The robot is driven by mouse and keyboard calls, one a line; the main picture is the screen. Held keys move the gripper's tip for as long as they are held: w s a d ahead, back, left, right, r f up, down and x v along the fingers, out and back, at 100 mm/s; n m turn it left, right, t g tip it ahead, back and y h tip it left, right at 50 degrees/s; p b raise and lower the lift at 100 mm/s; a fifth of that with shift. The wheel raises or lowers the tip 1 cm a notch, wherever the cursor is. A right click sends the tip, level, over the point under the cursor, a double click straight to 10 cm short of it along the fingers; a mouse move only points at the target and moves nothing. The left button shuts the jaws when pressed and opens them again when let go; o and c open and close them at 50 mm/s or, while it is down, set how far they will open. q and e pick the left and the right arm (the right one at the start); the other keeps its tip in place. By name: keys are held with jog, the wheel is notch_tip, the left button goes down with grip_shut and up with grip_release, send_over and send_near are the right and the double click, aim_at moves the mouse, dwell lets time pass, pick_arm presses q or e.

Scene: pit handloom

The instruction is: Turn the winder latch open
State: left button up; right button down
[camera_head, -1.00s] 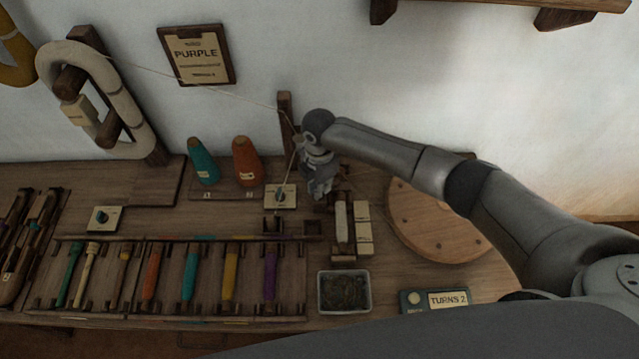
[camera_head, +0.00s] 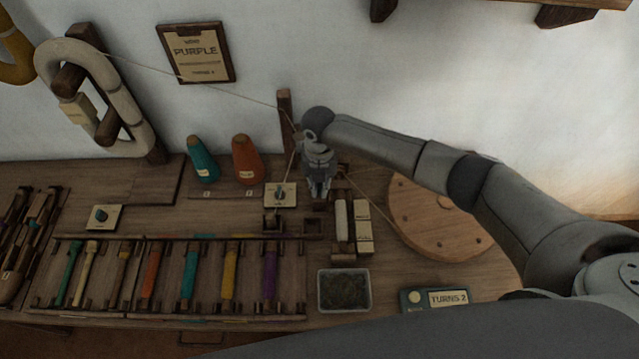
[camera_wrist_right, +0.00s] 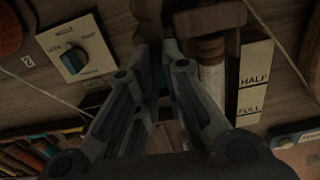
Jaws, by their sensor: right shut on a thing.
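My right gripper (camera_head: 319,196) points down at the bench beside the winder (camera_head: 341,222), just right of a dial plate. In the right wrist view its two fingers (camera_wrist_right: 160,62) are close together on a small dark part, which I take to be the winder latch. The fingers hide most of it, so its angle cannot be told. The winder's pale wound spindle (camera_wrist_right: 211,70) is just right of the fingers, with the HALF/FULL scale (camera_wrist_right: 254,82) beyond it. My left gripper is not in view.
The dial plate (camera_head: 280,196) lies close left of the gripper. A thread runs from the wall skein (camera_head: 132,115) past the wooden post (camera_head: 286,120). A round wooden disc (camera_head: 436,225), grey tray (camera_head: 344,291) and TURNS 2 counter (camera_head: 434,299) are to the right and front.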

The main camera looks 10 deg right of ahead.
aim_at(319, 187)
jog(key=shift+n, duration=0.5)
jog(key=c, duration=1.5)
grip_release()
jog(key=shift+c, duration=0.2)
notch_tip(319, 187, up, 12)
